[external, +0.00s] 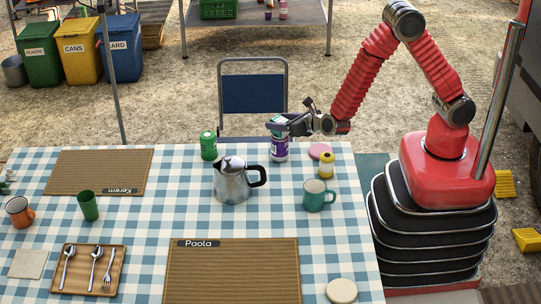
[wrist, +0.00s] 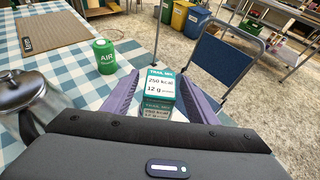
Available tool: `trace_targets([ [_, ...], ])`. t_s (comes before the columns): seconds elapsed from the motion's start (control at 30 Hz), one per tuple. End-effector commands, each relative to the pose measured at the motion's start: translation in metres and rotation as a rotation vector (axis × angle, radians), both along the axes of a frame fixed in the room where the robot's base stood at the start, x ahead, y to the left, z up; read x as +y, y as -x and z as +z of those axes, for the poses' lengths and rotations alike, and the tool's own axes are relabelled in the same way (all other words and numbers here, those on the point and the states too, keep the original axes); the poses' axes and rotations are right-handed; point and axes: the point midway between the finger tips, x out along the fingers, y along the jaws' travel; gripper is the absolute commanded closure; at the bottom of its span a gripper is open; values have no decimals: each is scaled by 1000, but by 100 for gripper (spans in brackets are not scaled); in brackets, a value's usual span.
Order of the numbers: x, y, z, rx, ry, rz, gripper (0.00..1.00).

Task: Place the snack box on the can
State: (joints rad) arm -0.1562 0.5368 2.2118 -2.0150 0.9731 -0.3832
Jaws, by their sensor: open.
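The snack box, white and teal with "TRAIL MIX" lettering, shows in the wrist view (wrist: 160,84) between the two purple fingers of my gripper (wrist: 152,98). My gripper is open, with a finger on either side of the box; whether either finger touches it I cannot tell. The green can (wrist: 104,56) stands upright left of the box, apart from it. The box is not clearly distinguishable there.
A metal coffee pot (external: 233,184) stands in front of the can. A teal mug (external: 318,196), a yellow bottle (external: 326,165) and a pink round item (external: 320,151) are on the right. A blue chair (external: 253,94) stands behind the table. The cloth between can and container is clear.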

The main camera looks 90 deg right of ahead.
Motion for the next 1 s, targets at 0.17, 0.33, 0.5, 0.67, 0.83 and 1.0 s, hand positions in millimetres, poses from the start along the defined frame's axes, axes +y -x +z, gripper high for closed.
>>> trace_targets([
  [0.17,22,21,13,-2,0,3,47],
  [0.33,40,38,23,-2,-1,2,47],
  [0.5,49,49,29,-1,0,1,47],
  [0.67,51,51,30,0,0,0,47],
  [0.83,51,51,30,0,0,-1,47],
  [1.0,50,51,30,0,0,0,47],
])
